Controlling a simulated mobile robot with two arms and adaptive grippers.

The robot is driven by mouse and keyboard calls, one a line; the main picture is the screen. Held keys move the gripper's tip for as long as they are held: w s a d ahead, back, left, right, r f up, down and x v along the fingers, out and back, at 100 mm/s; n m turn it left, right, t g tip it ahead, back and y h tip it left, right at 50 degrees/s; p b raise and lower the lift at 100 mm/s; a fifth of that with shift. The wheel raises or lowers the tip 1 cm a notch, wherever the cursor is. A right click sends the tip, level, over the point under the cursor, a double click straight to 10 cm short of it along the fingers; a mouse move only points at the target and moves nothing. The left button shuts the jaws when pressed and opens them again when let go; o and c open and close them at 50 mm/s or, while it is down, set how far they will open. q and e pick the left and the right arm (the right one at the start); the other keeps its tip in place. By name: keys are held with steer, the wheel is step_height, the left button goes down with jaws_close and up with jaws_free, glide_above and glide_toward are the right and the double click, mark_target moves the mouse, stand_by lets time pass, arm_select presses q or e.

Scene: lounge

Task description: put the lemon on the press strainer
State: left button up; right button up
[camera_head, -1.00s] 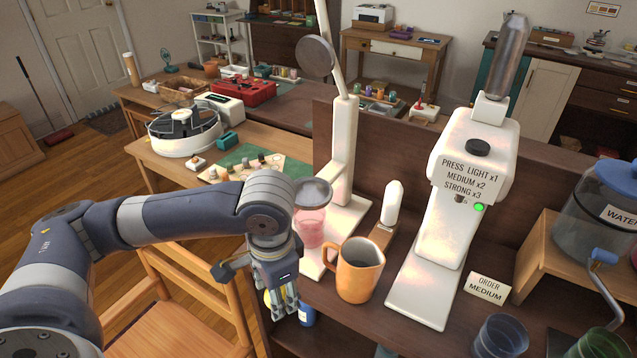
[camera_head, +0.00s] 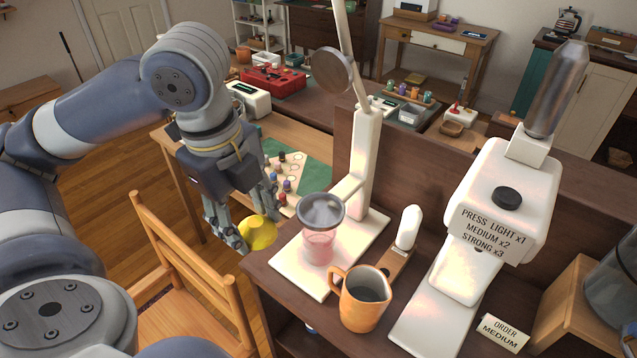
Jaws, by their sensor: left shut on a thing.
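The yellow lemon (camera_head: 258,234) is held in my left gripper (camera_head: 243,230), which is shut on it, just left of the press base (camera_head: 305,285). The round grey press strainer (camera_head: 321,212) is mounted on the white press stand (camera_head: 366,150), to the right of the lemon and apart from it. A pink cup (camera_head: 318,246) stands under the strainer. The round press plate (camera_head: 332,70) hangs on the raised lever above. My right gripper is not in view.
An orange mug (camera_head: 362,298) stands in front of the press. A white dispenser (camera_head: 490,215) and an order card (camera_head: 503,331) stand to the right. A wooden chair (camera_head: 190,280) is at the lower left.

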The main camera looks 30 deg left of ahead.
arm_select(q)
steer(key=shift+w+r+p, duration=0.25)
steer(key=shift+w+p, duration=0.45)
steer(key=shift+p, duration=3)
steer(key=p, duration=0.2)
glide_above(318, 208)
steer(key=shift+s+f, duration=0.2)
steer(key=shift+f, duration=0.3)
steer(key=shift+s+f, duration=0.2)
steer(key=shift+f, duration=0.25)
steer(key=shift+w+f, duration=0.1)
steer(key=shift+w, duration=0.05)
steer(key=shift+f+p, duration=0.45)
steer(key=shift+f, duration=1.25)
steer(key=shift+f, duration=0.15)
steer(key=shift+f, duration=0.4)
steer(key=o, duration=1.3)
